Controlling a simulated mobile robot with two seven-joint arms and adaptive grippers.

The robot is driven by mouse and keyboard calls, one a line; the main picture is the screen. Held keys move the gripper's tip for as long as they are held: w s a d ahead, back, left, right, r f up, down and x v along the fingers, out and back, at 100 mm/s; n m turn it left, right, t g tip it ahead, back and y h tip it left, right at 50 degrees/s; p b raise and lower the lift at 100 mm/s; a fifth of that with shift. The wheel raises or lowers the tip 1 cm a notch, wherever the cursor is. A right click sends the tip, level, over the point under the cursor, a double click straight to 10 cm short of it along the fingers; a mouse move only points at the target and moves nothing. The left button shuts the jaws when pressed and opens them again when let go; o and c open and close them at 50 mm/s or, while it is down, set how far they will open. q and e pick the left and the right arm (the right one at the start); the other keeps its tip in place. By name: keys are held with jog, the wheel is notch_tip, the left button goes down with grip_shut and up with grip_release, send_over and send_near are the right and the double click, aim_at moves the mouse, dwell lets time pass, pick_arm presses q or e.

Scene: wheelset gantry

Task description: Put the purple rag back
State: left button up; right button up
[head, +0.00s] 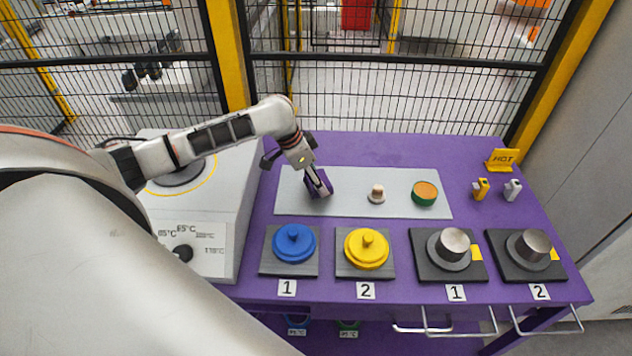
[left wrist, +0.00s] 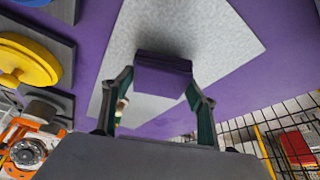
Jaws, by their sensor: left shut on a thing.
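The purple rag (head: 323,188) is a small dark purple block over the left part of the light grey mat (head: 290,206) on the purple table. My left gripper (head: 318,187) points down there and is shut on it. In the left wrist view the rag (left wrist: 163,80) sits between the two fingers of the gripper (left wrist: 160,92), with the grey mat (left wrist: 165,25) beyond it. I cannot tell whether the rag touches the mat. My right gripper is in neither view.
In front are a blue lid (head: 293,243), a yellow lid (head: 366,249) and two metal cylinders (head: 453,244). A heater (head: 200,222) stands left; a HOT sign (head: 501,159) stands right.

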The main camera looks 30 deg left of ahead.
pick_arm(q)
jog(key=shift+f, duration=0.75)
jog(key=shift+f, duration=0.1)
jog(key=o, duration=1)
jog(key=shift+o, duration=0.2)
jog(key=v, duration=1.2)
jog(key=shift+d, duration=0.1)
